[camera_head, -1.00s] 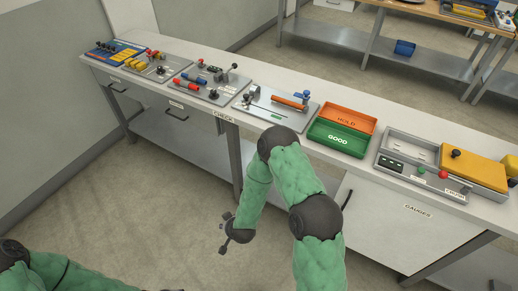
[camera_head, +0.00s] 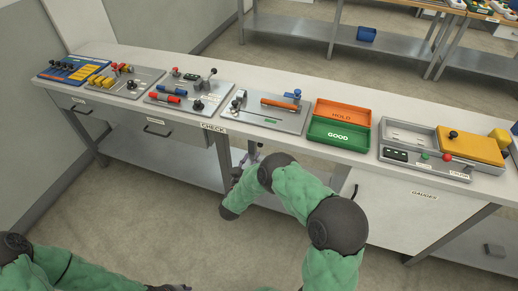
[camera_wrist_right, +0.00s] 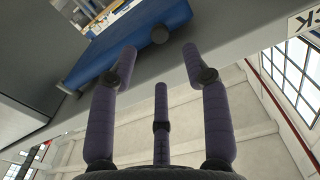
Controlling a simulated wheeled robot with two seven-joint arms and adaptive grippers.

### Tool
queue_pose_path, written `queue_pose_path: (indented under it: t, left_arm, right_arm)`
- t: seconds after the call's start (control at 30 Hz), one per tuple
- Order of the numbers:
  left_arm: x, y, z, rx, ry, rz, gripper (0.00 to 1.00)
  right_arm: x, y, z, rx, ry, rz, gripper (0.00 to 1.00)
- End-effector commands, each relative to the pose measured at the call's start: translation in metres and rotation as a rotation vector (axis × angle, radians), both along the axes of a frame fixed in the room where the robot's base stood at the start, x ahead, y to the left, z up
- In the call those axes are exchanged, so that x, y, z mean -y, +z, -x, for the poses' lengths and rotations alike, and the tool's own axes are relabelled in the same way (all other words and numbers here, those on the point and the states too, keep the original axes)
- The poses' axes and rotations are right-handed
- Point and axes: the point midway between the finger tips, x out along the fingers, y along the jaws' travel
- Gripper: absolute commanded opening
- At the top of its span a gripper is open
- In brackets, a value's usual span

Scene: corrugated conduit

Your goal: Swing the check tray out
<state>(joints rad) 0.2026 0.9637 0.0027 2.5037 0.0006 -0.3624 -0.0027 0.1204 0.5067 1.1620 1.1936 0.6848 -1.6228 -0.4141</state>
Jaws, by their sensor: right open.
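In the right wrist view a blue tray (camera_wrist_right: 150,25) with a grey knob (camera_wrist_right: 160,34) sits below the grey bench edge; I take it for the check tray. It does not show in the head view, where the bench top and front hide that space. My right gripper (camera_wrist_right: 160,60) is open, with its fingers spread below the knob and nothing between them. In the head view the right gripper (camera_head: 250,153) is at the bench front under the CHECK label (camera_head: 214,127), partly hidden by my arm. Only a dark bit of my left gripper (camera_head: 168,288) shows at the bottom edge.
The bench top carries a grey plate with an orange tube (camera_head: 281,103), the orange HOLD tray (camera_head: 342,112), the green GOOD tray (camera_head: 338,133) and a gauge station (camera_head: 430,150). A drawer (camera_head: 160,128) is left of the CHECK label. The floor in front is clear.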

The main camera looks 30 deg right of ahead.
Motion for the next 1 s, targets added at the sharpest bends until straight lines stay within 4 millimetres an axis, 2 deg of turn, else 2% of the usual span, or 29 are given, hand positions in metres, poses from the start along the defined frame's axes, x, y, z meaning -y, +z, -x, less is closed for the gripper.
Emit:
queue_pose_path:
  t: [0.2,0.4,0.87,0.97,1.0]
  left_arm:
    - [0.0,-0.015,0.0,0.001,0.0,0.0,0.4]
    - [0.0,-0.022,0.0,0.001,0.0,0.0,0.4]
    - [0.0,-0.024,0.0,0.001,0.0,0.0,0.4]
    - [0.0,-0.024,0.0,0.001,0.0,0.0,0.4]
    - [0.0,-0.024,0.0,0.001,0.0,0.0,0.4]
  right_arm:
    - [0.032,-0.003,-0.026,0.001,-0.003,-0.001,0.48]
    - [0.051,-0.002,-0.043,0.0,-0.001,-0.001,0.48]
    - [0.059,-0.001,-0.05,-0.001,0.002,-0.002,0.48]
    - [0.059,-0.001,-0.05,-0.001,0.002,-0.002,0.23]
    - [0.059,-0.001,-0.05,-0.001,0.002,-0.002,0.12]
